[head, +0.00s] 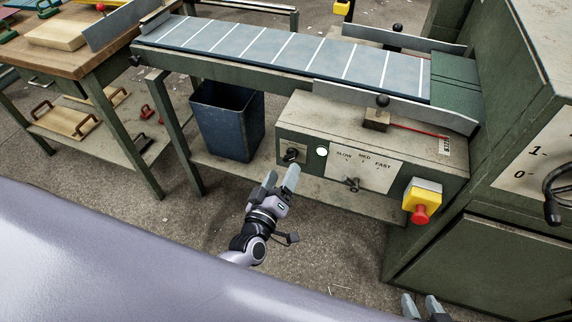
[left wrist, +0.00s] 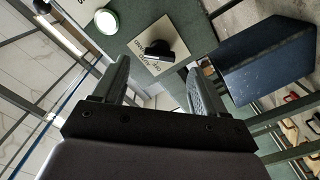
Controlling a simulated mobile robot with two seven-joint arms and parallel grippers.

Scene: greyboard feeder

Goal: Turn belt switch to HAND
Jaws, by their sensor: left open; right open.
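The belt switch (head: 291,154) is a black rotary knob on a small plate at the left end of the green control box (head: 300,118). In the left wrist view the switch (left wrist: 159,50) sits on its pale lettered plate (left wrist: 143,47), just beyond and between the fingertips. The lettering is tilted and partly hidden by the knob, and I cannot tell which position it points to. My left gripper (head: 279,180) is open and empty, just in front of the switch, apparently not touching it. My right gripper (head: 423,305) is open at the bottom edge, far from the switch.
A lit pale-green lamp (head: 321,151) is right of the switch. The speed selector (head: 351,184) and a red emergency button (head: 420,213) are farther right. The belt (head: 300,52) runs above the box. A blue bin (head: 227,122) stands to the left.

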